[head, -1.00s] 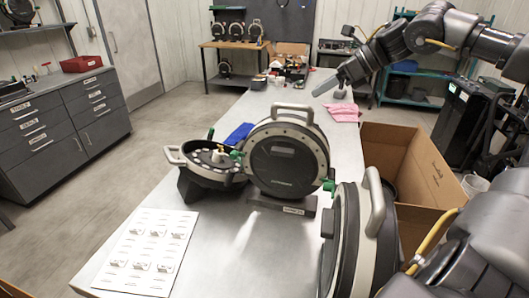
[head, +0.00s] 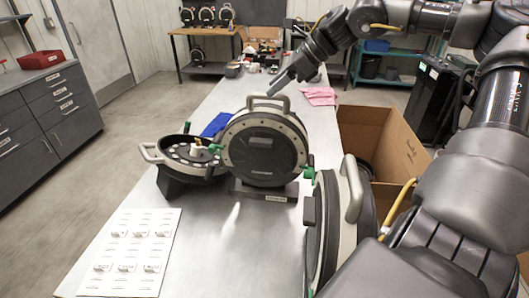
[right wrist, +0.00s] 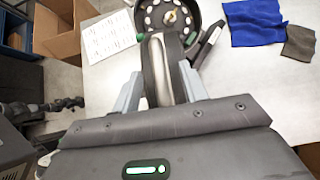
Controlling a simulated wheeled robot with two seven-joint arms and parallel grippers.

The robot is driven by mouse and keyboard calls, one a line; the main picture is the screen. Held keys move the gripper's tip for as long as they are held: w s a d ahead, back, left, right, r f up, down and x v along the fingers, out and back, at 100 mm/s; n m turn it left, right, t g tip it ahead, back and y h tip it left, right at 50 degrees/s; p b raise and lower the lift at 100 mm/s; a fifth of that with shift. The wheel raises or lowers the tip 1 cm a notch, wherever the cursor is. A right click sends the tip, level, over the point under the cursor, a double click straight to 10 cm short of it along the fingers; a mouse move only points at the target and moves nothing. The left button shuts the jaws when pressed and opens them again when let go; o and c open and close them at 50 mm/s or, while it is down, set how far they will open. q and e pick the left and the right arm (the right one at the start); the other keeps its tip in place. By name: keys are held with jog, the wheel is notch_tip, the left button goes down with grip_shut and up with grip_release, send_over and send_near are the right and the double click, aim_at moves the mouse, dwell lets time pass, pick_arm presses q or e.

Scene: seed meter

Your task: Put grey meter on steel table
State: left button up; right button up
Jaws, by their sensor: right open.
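A round meter (head: 264,148) with a dark face, a pale grey rim and a top handle stands upright on a base on the steel table (head: 215,255). My right gripper (head: 275,84) is open, just above and behind its handle. In the right wrist view its fingers (right wrist: 160,84) are apart on either side of the meter (right wrist: 157,75), seen edge-on; I cannot tell whether they touch it. A second meter (head: 318,225) with a grey handle stands at the front right, partly hidden by my arm. My left gripper is not in view.
An open meter bowl (head: 187,160) sits left of the upright meter. A label sheet (head: 130,250) lies at the front left. A blue cloth (head: 216,124) and pink cloth (head: 318,95) lie farther back. A cardboard box (head: 405,150) stands at right.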

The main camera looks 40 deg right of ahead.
aim_at(264, 95)
jog(key=p+x, duration=0.2)
jog(key=x, duration=0.2)
jog(key=shift+f, duration=0.15)
jog(key=shift+w+a+f, duration=0.15)
jog(key=shift+a+f, duration=0.1)
grip_shut()
dwell(1.0)
